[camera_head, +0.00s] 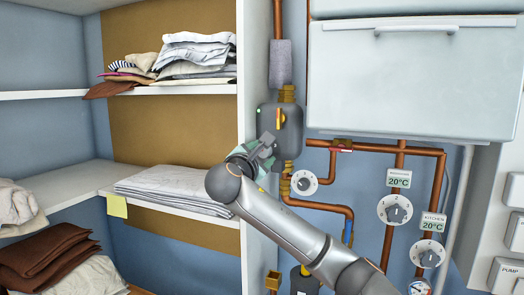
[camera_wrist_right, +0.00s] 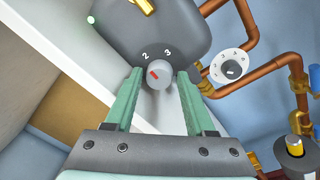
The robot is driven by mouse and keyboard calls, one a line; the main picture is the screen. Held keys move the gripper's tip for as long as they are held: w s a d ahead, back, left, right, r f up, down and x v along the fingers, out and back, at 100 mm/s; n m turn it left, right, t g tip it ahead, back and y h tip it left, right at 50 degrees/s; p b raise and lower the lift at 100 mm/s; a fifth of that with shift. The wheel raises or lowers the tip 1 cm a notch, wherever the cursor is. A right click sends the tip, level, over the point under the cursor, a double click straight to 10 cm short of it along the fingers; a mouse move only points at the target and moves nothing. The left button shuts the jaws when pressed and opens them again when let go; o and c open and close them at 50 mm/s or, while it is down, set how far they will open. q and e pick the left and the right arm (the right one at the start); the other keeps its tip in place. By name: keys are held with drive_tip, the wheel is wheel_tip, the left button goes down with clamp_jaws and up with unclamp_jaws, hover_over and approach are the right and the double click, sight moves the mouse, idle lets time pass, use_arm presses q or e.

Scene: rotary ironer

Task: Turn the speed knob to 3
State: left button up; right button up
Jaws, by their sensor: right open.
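The speed knob (camera_wrist_right: 159,74) is a small grey dial with a red mark, on the dark grey pump body (camera_wrist_right: 150,30). The digits 2 and 3 show above it in the right wrist view. The red mark lies on the left part of the knob's face, slanting toward the upper left, on the side of the 2. My right gripper (camera_wrist_right: 158,80) is open, with one green finger on each side of the knob; contact is unclear. In the head view my right gripper (camera_head: 262,150) is at the pump body (camera_head: 285,128) and hides the knob. My left gripper is not in view.
Shelves with folded linen (camera_head: 180,185) stand left of the pump, their white upright (camera_head: 252,70) close beside my gripper. A white dial (camera_head: 304,183) and copper pipes (camera_head: 330,208) are close on the right. More dials (camera_head: 395,210) and a white boiler (camera_head: 410,80) lie farther right.

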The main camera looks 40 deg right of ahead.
drive_tip(key=shift+w+d, duration=0.1)
drive_tip(key=shift+d, duration=0.05)
drive_tip(key=shift+c, duration=0.2)
clamp_jaws()
